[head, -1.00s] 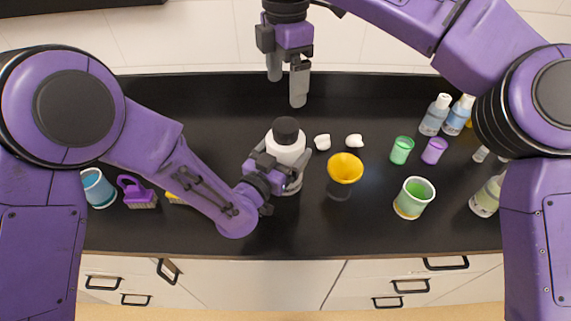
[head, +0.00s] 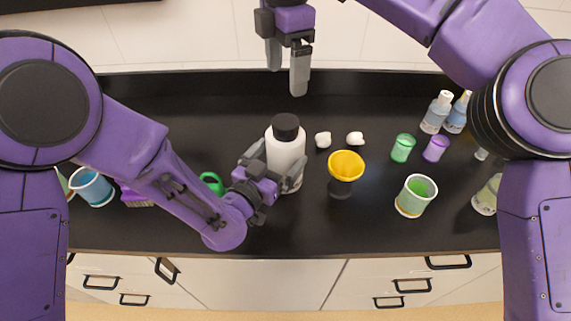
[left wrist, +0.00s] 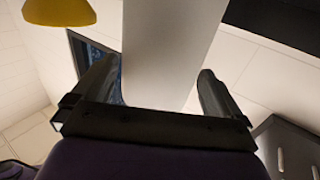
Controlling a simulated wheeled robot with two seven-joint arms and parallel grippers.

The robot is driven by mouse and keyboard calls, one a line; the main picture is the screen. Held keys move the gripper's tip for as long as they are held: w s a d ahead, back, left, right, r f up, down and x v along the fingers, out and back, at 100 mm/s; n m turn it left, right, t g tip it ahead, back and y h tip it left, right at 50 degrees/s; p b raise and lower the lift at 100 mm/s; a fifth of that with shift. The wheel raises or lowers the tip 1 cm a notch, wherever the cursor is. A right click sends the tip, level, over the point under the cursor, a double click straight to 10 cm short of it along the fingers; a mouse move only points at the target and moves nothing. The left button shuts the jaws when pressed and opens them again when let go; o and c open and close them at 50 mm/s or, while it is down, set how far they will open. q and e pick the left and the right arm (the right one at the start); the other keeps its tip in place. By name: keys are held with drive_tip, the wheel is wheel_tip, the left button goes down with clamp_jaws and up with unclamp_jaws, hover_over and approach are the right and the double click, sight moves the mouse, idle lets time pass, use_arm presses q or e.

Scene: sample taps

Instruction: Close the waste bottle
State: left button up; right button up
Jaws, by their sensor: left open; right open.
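The waste bottle, a white bottle (head: 284,153) with a black cap (head: 285,127) on its top, stands upright near the middle of the counter. My left gripper (head: 274,168) is open at the bottle's lower left side, with one finger to each side of it. In the left wrist view the bottle's white body (left wrist: 165,50) shows between the two spread fingers (left wrist: 158,90), and I see a gap on the right side. The cap is out of that view. My right gripper (head: 286,65) is open and empty, up behind the bottle.
A yellow funnel (head: 345,166) on a dark base stands just right of the bottle. Two small white pieces (head: 339,139) lie behind it. Green and purple cups, a beaker (head: 415,195) and bottles stand further right. A blue cup (head: 92,187) stands at the left.

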use_arm(q)
drive_tip(key=v, duration=0.6)
drive_tip(key=shift+s+a+r, duration=0.1)
drive_tip(key=shift+s+a, duration=0.1)
drive_tip(key=shift+s, duration=0.05)
drive_tip(key=shift+s+a, duration=0.1)
drive_tip(key=shift+s, duration=0.25)
